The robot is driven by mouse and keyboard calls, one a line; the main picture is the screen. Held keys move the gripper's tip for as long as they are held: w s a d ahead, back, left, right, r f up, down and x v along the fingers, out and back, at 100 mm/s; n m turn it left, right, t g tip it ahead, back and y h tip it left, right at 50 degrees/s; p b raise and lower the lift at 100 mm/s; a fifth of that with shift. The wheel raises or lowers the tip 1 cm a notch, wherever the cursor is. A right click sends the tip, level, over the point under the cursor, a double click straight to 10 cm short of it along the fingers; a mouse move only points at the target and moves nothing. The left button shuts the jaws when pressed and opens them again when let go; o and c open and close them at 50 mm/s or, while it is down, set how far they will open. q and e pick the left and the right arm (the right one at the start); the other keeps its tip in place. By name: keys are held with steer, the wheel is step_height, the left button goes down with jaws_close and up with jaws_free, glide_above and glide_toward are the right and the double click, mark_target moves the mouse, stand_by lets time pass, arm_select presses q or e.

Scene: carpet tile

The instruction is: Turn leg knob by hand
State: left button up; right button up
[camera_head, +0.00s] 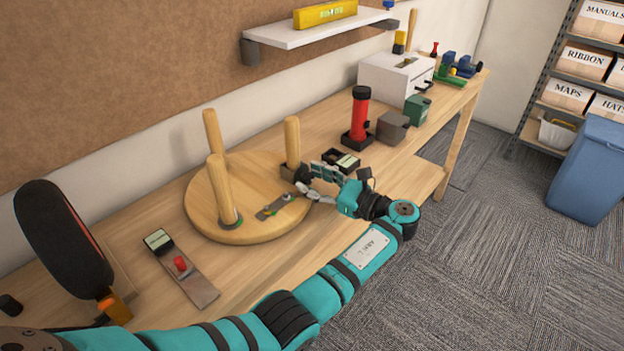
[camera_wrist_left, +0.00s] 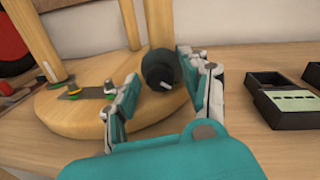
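A round wooden stool top (camera_head: 240,205) lies on the bench with upright legs. My left gripper (camera_head: 307,178) is beside that leg, low over the stool top's right edge. In the left wrist view the fingers of my left gripper (camera_wrist_left: 157,76) are spread on both sides of the knob. I cannot tell whether either finger touches it. In the head view the fingers partly hide the knob. My right gripper is in neither view.
A small black tray (camera_head: 342,161) lies just right of the gripper. A red cylinder (camera_head: 360,112) and a grey block (camera_head: 392,127) stand beyond. A plate with a red knob (camera_head: 181,265) and a dark padded object (camera_head: 62,238) are at the left. The bench front right is clear.

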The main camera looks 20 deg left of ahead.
arm_select(q)
jaws_close()
steer(key=shift+n, duration=0.7)
steer(key=shift+o, duration=1.1)
jaws_free()
steer(key=shift+a, duration=0.1)
step_height(320, 180, up, 10)
